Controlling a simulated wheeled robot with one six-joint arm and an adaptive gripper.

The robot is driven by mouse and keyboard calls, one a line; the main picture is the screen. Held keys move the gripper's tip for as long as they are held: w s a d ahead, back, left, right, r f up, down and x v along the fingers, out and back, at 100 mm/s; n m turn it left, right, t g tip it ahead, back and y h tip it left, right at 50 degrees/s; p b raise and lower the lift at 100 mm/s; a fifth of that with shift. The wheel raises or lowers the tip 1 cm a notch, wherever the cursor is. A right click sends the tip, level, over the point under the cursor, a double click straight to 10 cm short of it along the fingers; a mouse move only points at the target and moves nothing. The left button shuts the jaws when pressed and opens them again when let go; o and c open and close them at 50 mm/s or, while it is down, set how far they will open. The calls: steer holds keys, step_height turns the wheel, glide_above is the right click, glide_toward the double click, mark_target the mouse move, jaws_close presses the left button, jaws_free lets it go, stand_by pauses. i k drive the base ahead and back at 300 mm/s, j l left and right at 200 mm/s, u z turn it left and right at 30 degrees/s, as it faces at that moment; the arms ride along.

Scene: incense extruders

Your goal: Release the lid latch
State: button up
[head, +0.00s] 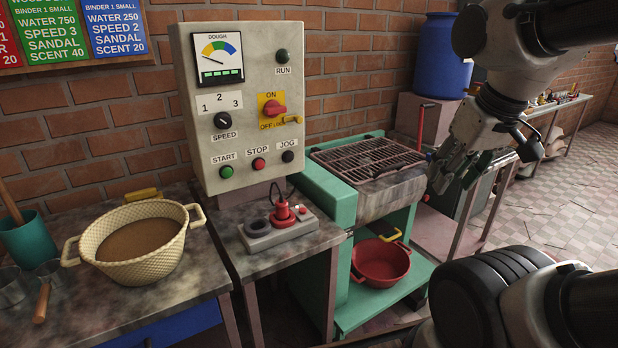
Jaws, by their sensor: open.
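The machine with the lid is a green-framed mixer (327,200) with a grey metal trough (385,197). Its lid is a dark barred grille (365,157) that lies flat and closed over the trough. My gripper (450,182) is open and empty at the right end of the trough, close to the lid's right edge. It hides part of that end. I cannot clearly make out the lid latch; a small bluish part (430,156) shows beside the gripper. I cannot tell whether the gripper touches anything.
A red upright lever (421,124) stands behind the trough. A red basin (378,275) sits on the lower green shelf. Tiled floor (540,215) is open at right.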

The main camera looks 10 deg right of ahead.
mark_target(427, 157)
steer(key=z, duration=0.9)
